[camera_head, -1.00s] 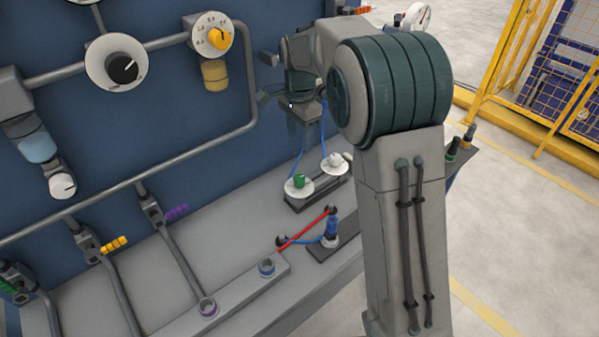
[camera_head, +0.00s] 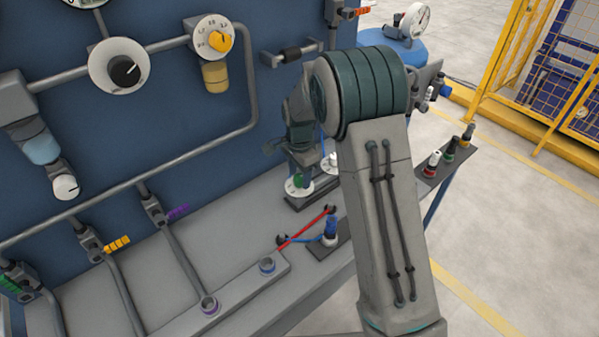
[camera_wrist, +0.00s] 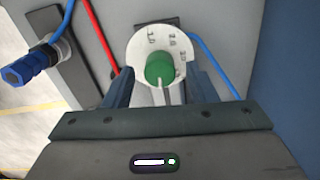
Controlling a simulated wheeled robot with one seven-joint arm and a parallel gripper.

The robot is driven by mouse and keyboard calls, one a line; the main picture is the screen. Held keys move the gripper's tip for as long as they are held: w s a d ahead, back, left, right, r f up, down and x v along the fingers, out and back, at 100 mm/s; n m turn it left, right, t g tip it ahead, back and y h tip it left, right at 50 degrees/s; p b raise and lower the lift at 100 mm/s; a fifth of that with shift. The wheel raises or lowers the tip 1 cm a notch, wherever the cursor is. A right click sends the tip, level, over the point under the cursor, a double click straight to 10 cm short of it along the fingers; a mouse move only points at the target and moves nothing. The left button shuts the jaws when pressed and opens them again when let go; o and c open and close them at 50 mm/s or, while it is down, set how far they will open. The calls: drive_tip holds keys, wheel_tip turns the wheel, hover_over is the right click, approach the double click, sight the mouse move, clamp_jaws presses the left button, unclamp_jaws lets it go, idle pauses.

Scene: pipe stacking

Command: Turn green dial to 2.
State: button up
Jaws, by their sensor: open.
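The green dial (camera_wrist: 159,67) is a round green knob on a white scale plate (camera_wrist: 140,45) with printed numbers, seen in the wrist view. A pale pointer extends from it toward my gripper. In the head view the green dial (camera_head: 298,182) is partly hidden by my arm. My gripper (camera_wrist: 160,88) is open, with one finger on each side of the dial; whether the fingers touch it I cannot tell. In the head view my gripper (camera_head: 297,172) is just above the dial, and its fingertips are hard to make out.
A white dial (camera_head: 331,160) is close behind the green one, partly hidden by my arm. Blue and red hoses run near the dial, with a blue connector (camera_wrist: 28,68) at left in the wrist view. The blue panel (camera_head: 150,120) rises behind the grey bench.

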drive_tip(key=c, duration=1)
